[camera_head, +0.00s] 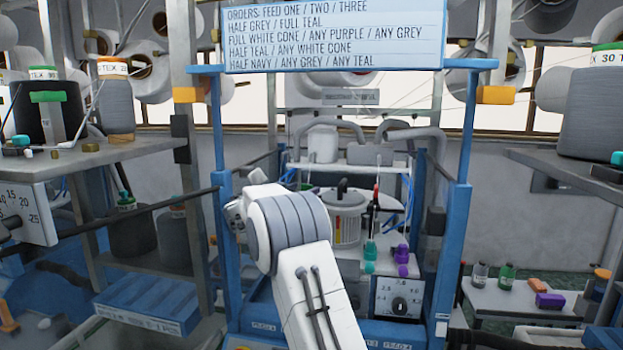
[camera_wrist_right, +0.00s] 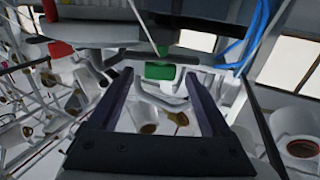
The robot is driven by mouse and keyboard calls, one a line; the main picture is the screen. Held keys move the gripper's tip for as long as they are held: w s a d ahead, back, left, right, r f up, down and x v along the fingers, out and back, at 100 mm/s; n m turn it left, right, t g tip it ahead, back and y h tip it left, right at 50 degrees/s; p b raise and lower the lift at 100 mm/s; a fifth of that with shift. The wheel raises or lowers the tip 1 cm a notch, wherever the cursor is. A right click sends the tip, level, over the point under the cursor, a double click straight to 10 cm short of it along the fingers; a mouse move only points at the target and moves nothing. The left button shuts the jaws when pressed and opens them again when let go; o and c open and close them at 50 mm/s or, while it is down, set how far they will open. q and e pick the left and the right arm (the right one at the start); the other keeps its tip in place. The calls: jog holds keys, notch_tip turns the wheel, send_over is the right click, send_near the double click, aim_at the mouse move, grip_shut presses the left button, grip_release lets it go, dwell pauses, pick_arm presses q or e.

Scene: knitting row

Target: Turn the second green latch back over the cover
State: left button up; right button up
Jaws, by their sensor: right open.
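In the right wrist view a green block (camera_wrist_right: 160,71), which looks like a green latch, shows between and just beyond my right gripper's fingertips. I cannot tell which one is the second latch. My right gripper (camera_wrist_right: 158,76) is open, its two dark fingers apart with nothing held between them. In the head view my right arm's wrist hides the gripper and the latches. My left gripper is not in view.
A blue-framed machine (camera_head: 464,215) stands ahead, with a white canister (camera_head: 347,226), purple knobs (camera_head: 402,256) and a dial box (camera_head: 398,298). An order board (camera_head: 335,35) hangs above. Shelves with yarn cones stand on both sides. A red block (camera_wrist_right: 61,48) and blue cables (camera_wrist_right: 258,35) flank the fingers.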

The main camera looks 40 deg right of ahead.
aim_at(306, 187)
jog(key=p+x, duration=0.3)
jog(key=x, duration=0.2)
jog(key=shift+d+r, duration=0.1)
jog(key=shift+r, duration=0.05)
jog(key=shift+w+d+p, duration=0.2)
jog(key=shift+d+p, duration=0.1)
jog(key=shift+d, duration=0.05)
